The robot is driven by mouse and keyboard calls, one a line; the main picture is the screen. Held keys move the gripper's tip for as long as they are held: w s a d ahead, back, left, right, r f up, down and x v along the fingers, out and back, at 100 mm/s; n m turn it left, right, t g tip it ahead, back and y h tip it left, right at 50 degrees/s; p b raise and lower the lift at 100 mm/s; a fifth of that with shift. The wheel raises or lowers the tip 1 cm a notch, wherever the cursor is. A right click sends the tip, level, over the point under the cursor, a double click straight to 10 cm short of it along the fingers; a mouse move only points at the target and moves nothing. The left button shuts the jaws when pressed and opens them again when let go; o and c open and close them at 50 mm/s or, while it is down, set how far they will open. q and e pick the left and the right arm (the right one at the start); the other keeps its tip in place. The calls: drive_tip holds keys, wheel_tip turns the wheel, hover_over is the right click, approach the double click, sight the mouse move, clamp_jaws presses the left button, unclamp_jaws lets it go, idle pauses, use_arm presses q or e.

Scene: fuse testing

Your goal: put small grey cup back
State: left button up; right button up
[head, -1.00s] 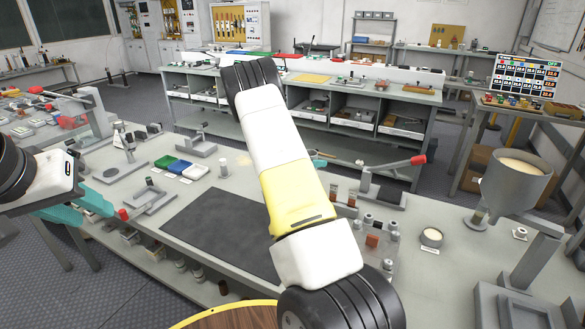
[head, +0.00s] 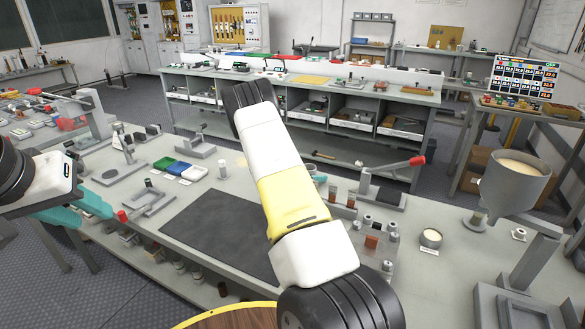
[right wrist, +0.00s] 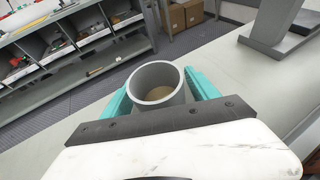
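In the right wrist view a small grey cup (right wrist: 158,84) sits between the teal fingers of my right gripper (right wrist: 160,95), one finger against each side. Its open top shows, with a tan bottom or contents inside. In the head view my own right arm hides this cup and nearly all of that gripper. My left gripper (head: 80,205) is over the left part of the bench with teal fingers showing, apart from any cup; its opening is unclear. Another small grey cup (head: 431,238) with pale contents stands on the bench at the right.
A grey funnel (head: 515,182) with pale powder stands at the right of the bench (head: 415,285). A dark mat (head: 215,230) lies in the middle. Green, blue and white trays (head: 180,168) are at the left. A red-handled lever press (head: 385,185) stands behind the right part.

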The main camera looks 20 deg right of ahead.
drive_tip(key=shift+r, duration=0.15)
drive_tip(key=shift+a+r, duration=0.15)
drive_tip(key=shift+a, duration=0.1)
drive_tip(key=v, duration=1.1)
drive_tip(key=shift+s+a+r, duration=0.1)
drive_tip(key=shift+s+a, duration=0.05)
drive_tip(key=shift+a, duration=0.05)
